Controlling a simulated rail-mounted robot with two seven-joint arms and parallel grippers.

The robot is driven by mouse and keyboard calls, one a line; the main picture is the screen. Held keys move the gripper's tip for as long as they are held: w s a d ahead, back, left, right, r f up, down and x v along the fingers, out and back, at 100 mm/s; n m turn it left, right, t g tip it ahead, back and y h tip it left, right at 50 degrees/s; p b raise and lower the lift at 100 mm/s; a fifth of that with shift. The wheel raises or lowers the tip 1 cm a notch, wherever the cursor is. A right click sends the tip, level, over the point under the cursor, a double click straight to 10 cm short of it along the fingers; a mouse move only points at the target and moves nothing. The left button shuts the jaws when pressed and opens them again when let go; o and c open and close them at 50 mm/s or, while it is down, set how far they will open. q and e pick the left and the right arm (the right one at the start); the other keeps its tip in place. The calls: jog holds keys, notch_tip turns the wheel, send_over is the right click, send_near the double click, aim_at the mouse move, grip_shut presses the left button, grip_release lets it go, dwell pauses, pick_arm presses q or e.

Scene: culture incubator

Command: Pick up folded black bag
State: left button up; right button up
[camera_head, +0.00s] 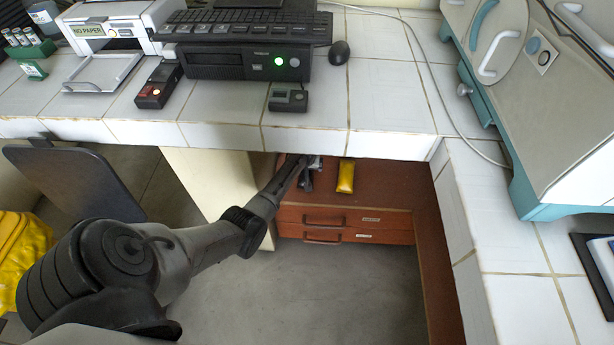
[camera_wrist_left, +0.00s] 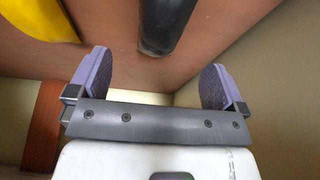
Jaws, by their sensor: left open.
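The folded black bag (camera_wrist_left: 163,22) lies on the reddish-brown top of the drawer cabinet, cut off by the upper edge of the left wrist view. A dark shape that looks like it (camera_head: 305,182) shows in the head view, partly covered by my left arm. My left gripper (camera_wrist_left: 157,85) is open, with its two purple-padded fingers spread and nothing between them. The black bag is ahead of the fingers, roughly centred on the gap and apart from them. In the head view my left gripper (camera_head: 312,163) is under the counter edge and mostly hidden. My right gripper is not in view.
A yellow folded bag (camera_head: 346,176) lies beside the black one on the drawer cabinet (camera_head: 385,222). The white tiled counter (camera_head: 385,144) overhangs this space. The floor in front is clear.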

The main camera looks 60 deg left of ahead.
pick_arm(q)
jog(key=shift+b+x, duration=0.45)
jog(key=shift+x, duration=0.6)
jog(key=shift+f, duration=0.1)
jog(key=shift+w+a+f+b, duration=0.1)
jog(key=shift+a+f+b, duration=0.05)
jog(key=shift+f+b, duration=0.5)
jog(key=b+x, duration=0.3)
jog(key=b, duration=0.1)
jog(key=shift+w+a+f, duration=0.15)
jog(key=shift+f, duration=0.15)
jog(key=shift+r, duration=0.1)
jog(key=c, duration=0.9)
jog(key=shift+c, duration=0.6)
